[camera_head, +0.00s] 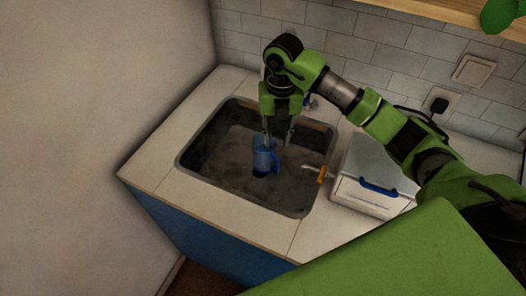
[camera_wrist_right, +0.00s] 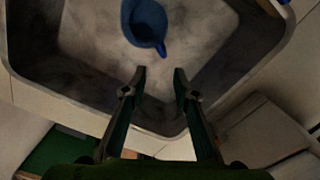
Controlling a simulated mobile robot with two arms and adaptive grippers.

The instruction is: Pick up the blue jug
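The blue jug (camera_head: 262,157) stands in the sink (camera_head: 190,146) on the counter. In the right wrist view, the jug (camera_wrist_right: 147,22) is at the top middle, seen from above, with its handle or spout toward the fingers. My right gripper (camera_head: 279,138) hangs down over the sink, with its fingertips close to the jug in the head view. In the wrist view its two fingers (camera_wrist_right: 160,76) are apart with nothing between them, and the jug lies beyond their tips. My left gripper is not in view.
A white box (camera_head: 364,197) with a blue handle stands on the counter right of the sink. An orange and white fitting (camera_head: 323,174) reaches over the sink edge. The tiled wall (camera_head: 372,63) is behind. The sink floor around the jug looks clear.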

